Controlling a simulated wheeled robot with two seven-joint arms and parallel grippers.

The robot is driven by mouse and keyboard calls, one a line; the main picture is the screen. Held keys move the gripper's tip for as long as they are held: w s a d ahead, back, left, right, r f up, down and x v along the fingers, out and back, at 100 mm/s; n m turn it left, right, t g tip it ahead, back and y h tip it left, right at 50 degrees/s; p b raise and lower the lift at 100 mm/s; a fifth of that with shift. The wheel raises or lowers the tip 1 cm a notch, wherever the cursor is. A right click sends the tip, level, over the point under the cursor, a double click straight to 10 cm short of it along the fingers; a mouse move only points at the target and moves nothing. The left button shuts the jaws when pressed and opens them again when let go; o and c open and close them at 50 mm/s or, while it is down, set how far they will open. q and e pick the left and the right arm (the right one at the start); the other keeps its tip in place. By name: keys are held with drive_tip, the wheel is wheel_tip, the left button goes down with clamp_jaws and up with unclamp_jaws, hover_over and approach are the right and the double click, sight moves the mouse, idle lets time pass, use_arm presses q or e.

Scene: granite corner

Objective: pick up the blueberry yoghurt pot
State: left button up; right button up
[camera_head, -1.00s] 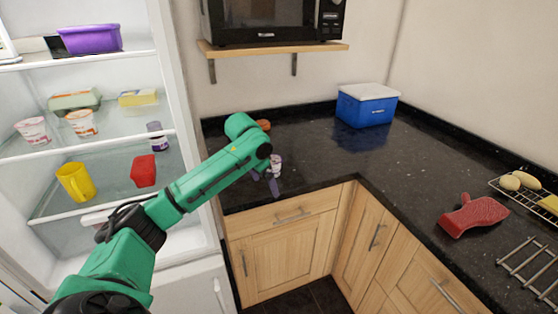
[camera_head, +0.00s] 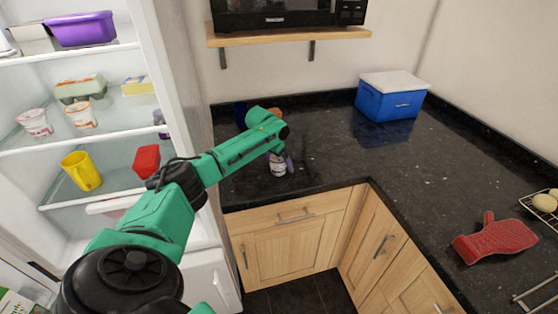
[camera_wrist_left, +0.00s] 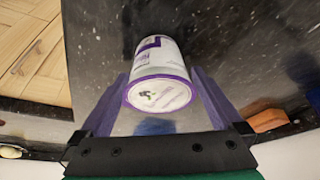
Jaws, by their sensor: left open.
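The blueberry yoghurt pot (camera_head: 278,171), white with purple bands, is on the dark granite counter near its front edge, below the end of my left arm. In the left wrist view the pot (camera_wrist_left: 158,68) lies between the two purple fingers of my left gripper (camera_head: 284,163). The gripper is open, with dark counter visible between the pot and each finger. In the head view the arm's end and a finger cover part of the pot. My right gripper is not in view.
The open fridge at left holds other yoghurt pots (camera_head: 35,122), a yellow mug (camera_head: 81,171) and a red container (camera_head: 146,160). A blue cool box (camera_head: 391,97) stands at the back of the counter. A red object (camera_head: 494,240) lies at right. The middle counter is clear.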

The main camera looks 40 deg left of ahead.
use_arm(q)
drive_tip(key=shift+f, duration=0.25)
drive_tip(key=shift+s, duration=0.1)
drive_tip(key=c, duration=1.3)
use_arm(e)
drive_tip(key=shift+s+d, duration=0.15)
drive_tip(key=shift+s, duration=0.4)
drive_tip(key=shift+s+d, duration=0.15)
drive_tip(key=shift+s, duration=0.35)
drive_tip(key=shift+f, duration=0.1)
use_arm(q)
drive_tip(key=shift+r, duration=0.35)
wheel_tip(320, 180, up, 19)
drive_tip(key=b, duration=0.2)
drive_tip(key=shift+r+b, duration=0.1)
drive_tip(key=shift+b, duration=0.25)
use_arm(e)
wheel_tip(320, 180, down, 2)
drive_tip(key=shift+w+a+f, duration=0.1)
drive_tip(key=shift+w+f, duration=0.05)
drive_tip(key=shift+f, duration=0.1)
